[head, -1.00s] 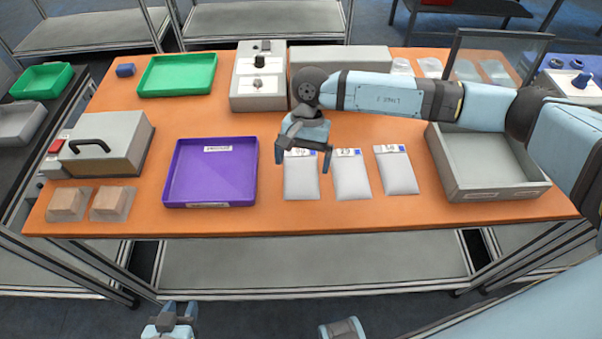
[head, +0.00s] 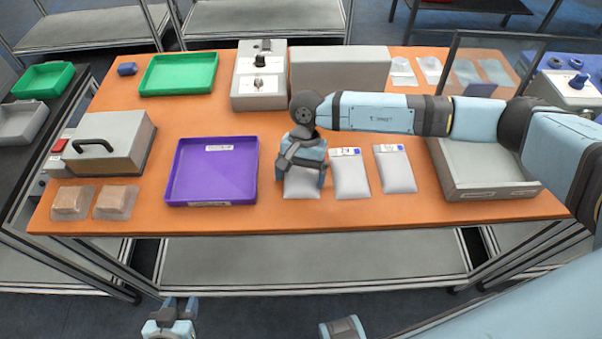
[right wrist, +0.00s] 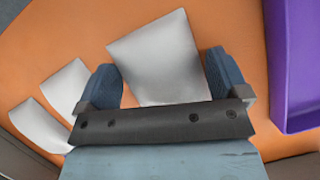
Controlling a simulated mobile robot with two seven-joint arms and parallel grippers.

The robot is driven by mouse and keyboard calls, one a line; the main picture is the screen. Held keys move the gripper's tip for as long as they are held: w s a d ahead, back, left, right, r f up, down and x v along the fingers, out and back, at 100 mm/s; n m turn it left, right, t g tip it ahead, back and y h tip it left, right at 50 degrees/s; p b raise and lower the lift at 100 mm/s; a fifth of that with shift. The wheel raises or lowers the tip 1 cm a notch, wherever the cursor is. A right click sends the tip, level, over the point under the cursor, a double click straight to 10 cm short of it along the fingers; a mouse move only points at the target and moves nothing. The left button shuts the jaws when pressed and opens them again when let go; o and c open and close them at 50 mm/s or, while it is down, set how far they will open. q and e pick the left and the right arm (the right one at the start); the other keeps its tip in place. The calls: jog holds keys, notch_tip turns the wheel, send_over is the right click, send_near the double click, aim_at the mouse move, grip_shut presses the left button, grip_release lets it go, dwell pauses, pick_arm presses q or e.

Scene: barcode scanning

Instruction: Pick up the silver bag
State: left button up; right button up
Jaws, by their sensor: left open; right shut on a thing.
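Three silver bags with white labels lie in a row on the orange table. The leftmost silver bag (head: 302,189) is under my right gripper (head: 302,176), which hides its upper part and label. In the right wrist view this bag (right wrist: 158,60) lies between the two blue fingers, and the gripper (right wrist: 166,78) is shut on it. The middle silver bag (head: 350,177) and the right silver bag (head: 396,171) lie free beside it. My left gripper (head: 180,306) is open and empty at the bottom edge, in front of the table.
A purple tray (head: 212,176) stands just left of the held bag. A grey open box (head: 485,190) is at the right. A grey box with a black handle (head: 106,143) and two brown packages (head: 72,201) are at the left. A scanner-like machine (head: 258,88) stands at the back.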

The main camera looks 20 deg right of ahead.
aim_at(301, 177)
jog(key=shift+r, duration=0.45)
jog(key=c, duration=1)
notch_tip(301, 177, up, 18)
jog(key=b, duration=0.2)
jog(key=shift+b, duration=0.3)
jog(key=shift+r, duration=0.55)
